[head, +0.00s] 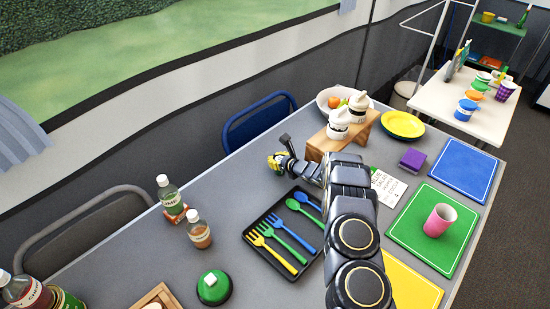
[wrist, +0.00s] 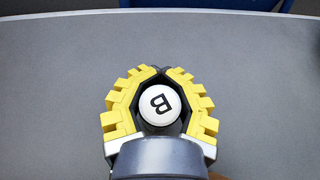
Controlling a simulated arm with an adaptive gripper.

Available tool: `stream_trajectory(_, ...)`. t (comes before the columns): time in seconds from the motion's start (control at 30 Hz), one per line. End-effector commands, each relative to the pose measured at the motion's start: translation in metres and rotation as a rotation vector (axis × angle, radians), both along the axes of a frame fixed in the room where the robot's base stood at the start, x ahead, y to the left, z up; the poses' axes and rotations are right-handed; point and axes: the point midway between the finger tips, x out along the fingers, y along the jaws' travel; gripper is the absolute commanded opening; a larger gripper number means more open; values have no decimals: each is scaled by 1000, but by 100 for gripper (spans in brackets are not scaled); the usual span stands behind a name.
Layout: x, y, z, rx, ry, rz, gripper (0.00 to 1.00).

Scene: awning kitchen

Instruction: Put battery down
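In the wrist view, a round white top marked with a black "B" (wrist: 159,105), which I take to be the battery, sits between the yellow fingers of my gripper (wrist: 158,72). The fingers curve around it and their tips come together beyond it, so the gripper looks shut on it. Its sides and lower part are hidden. The battery is not clear there. I cannot tell whether its base touches the table.
A black cutlery tray (head: 250,238) lies nearer me. A wooden stand (head: 318,145) with white-topped shakers is just right of my gripper. Two bottles (head: 168,195) (head: 198,230) stand to the left. A blue chair (head: 258,118) is behind the edge.

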Motion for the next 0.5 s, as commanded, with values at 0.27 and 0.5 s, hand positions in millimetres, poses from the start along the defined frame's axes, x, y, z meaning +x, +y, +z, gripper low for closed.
stream_trajectory(0.27, 0, 1, -2, 0, -1, 1, 42)
stream_trajectory(0.5, 0, 0, -1, 0, -1, 1, 42)
